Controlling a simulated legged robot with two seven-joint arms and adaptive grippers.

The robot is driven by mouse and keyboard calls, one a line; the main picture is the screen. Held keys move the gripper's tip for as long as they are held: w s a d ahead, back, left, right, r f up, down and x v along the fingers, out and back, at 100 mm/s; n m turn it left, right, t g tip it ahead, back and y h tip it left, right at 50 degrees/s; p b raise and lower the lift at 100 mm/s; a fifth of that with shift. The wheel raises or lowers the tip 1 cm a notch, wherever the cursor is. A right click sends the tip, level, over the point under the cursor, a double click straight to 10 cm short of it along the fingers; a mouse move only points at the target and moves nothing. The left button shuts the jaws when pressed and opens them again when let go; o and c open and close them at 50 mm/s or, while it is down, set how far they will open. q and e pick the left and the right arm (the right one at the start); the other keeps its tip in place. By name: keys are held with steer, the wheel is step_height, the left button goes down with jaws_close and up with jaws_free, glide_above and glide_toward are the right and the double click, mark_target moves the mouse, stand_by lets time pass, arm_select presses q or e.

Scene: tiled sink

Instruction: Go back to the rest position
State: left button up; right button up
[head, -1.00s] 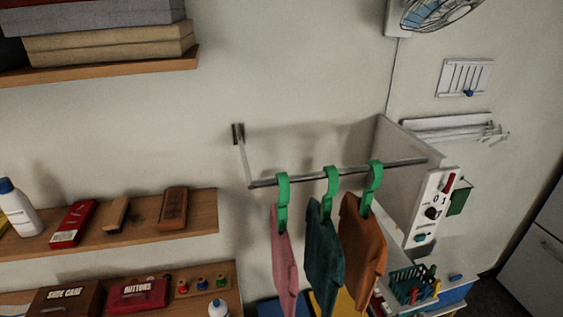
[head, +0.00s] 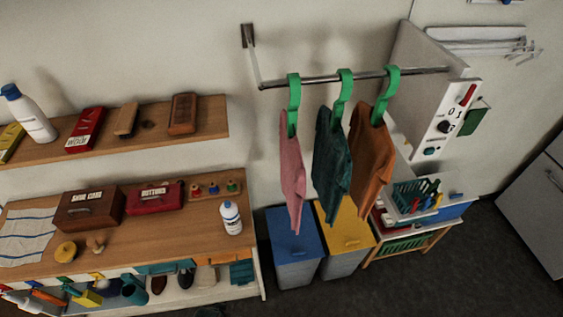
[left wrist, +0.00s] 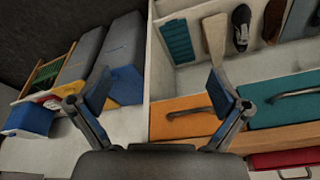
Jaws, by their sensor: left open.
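My left gripper (left wrist: 158,100) shows in the left wrist view with its two fingers spread wide and nothing between them. Behind the fingers are an orange drawer front (left wrist: 185,116) and a teal drawer front (left wrist: 290,108), apparently in the background. Neither gripper appears in the head view. My right gripper is in neither view.
A rail (head: 350,78) holds pink (head: 292,165), teal (head: 331,160) and orange cloths (head: 371,145) on green clips. Blue (head: 293,245) and yellow-lidded bins (head: 345,230) stand below. A wooden counter (head: 160,235) carries boxes and a bottle (head: 231,217). Dark floor (head: 440,280) is clear at right.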

arm_select(q)
steer(key=s+f+g+b, duration=0.15)
steer(key=s+f, duration=0.25)
steer(key=f, duration=1)
steer(key=s+f+b, duration=0.3)
steer(key=f, duration=1)
steer(key=s+a+f+b, duration=0.2)
steer(key=s+a+f, duration=0.1)
steer(key=s+f, duration=0.9)
steer(key=shift+s+a+f, duration=0.15)
steer(key=shift+s+a, duration=0.05)
steer(key=shift+s, duration=0.75)
steer(key=shift+g, duration=0.25)
